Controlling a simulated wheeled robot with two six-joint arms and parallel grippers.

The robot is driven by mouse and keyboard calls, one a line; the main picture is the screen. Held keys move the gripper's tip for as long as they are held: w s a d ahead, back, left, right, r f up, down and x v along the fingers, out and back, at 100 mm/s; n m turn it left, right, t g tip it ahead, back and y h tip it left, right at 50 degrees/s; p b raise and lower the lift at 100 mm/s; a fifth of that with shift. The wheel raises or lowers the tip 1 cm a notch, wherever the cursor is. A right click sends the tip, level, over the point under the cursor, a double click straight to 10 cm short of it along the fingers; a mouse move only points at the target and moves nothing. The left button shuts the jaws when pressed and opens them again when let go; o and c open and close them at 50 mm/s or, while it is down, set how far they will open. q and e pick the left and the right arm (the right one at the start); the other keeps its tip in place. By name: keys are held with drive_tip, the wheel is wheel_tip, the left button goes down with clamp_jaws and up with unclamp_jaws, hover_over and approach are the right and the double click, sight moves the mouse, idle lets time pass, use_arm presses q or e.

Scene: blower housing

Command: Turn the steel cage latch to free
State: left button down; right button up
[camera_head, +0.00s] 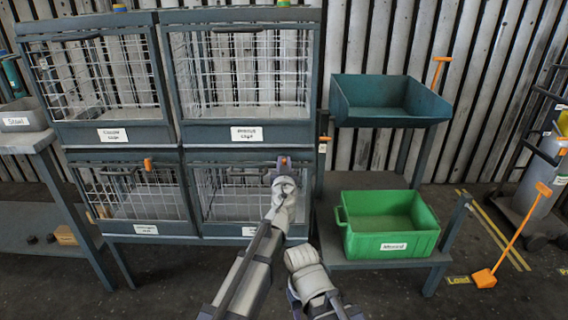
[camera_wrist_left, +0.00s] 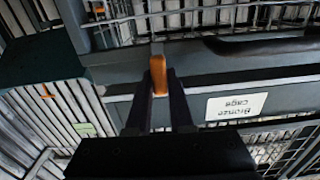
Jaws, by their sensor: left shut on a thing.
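The lower right cage (camera_head: 222,200) sits below the bronze cage. Its own label (camera_head: 249,231) is too small to read, so I cannot confirm from it that this is the steel cage. An orange latch (camera_head: 284,162) is on this cage's top frame bar. My left gripper (camera_head: 284,172) reaches up to it. In the left wrist view, the two dark fingers (camera_wrist_left: 160,90) are shut on the orange latch handle (camera_wrist_left: 159,74), one on each side. The handle points straight along the fingers.
The bronze cage label (camera_wrist_left: 236,107) appears upside down in the left wrist view. Another orange latch (camera_head: 147,164) is on the lower left cage. A green bin (camera_head: 391,245) stands at right on a low shelf, below a dark teal tray (camera_head: 385,119).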

use_arm(q)
drive_tip(key=shift+d+m, duration=0.1)
drive_tip(key=shift+m, duration=3.3)
drive_tip(key=c, duration=0.8)
unclamp_jaws()
